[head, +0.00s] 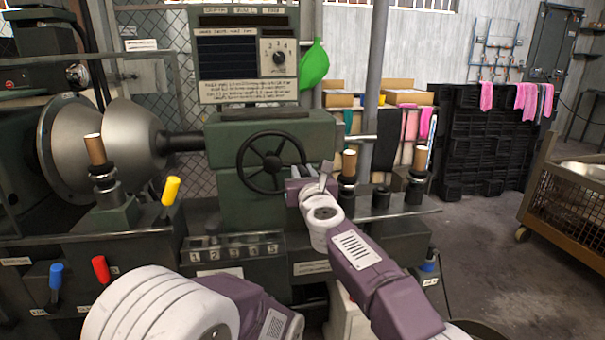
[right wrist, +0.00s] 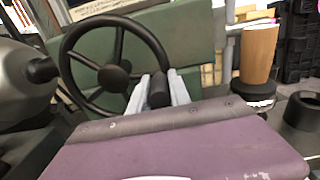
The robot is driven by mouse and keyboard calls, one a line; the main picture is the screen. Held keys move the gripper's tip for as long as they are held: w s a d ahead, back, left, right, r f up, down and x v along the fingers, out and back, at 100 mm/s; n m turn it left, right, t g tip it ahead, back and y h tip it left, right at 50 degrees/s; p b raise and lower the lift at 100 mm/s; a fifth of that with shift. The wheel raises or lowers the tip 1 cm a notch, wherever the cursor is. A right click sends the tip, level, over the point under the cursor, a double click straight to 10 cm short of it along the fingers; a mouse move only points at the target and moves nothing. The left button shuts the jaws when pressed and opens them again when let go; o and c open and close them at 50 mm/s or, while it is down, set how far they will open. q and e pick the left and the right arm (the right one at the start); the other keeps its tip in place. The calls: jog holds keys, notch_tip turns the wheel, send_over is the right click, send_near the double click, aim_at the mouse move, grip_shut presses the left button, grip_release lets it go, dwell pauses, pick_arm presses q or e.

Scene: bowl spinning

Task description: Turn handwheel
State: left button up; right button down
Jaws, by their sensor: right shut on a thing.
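The black handwheel (head: 271,162) with several spokes is mounted on the front of the green machine head (head: 318,135). In the right wrist view the handwheel (right wrist: 113,75) fills the upper left. My right gripper (head: 322,180) is at the wheel's lower right side. In the right wrist view its two pale fingers (right wrist: 160,92) are shut on the dark handle (right wrist: 159,88) at the wheel's rim. My left gripper is not in view; a part of my left arm shows at the bottom left of the head view.
A spinning machine with a metal bowl form (head: 130,140) stands at the left. Wood-topped posts stand at the left (head: 95,150) and right (head: 349,164) of the wheel. Yellow (head: 170,190), red (head: 101,268) and blue (head: 56,275) levers are at the lower left. Open floor lies to the right.

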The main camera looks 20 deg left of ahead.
jog(key=c, duration=1.2)
grip_release()
jog(key=b+v, duration=0.1)
jog(key=b, duration=0.1)
jog(key=b+v, duration=0.1)
jog(key=v, duration=0.1)
jog(key=shift+f+b, duration=0.35)
jog(key=b+v, duration=0.3)
jog(key=v, duration=0.3)
jog(key=shift+r, duration=0.3)
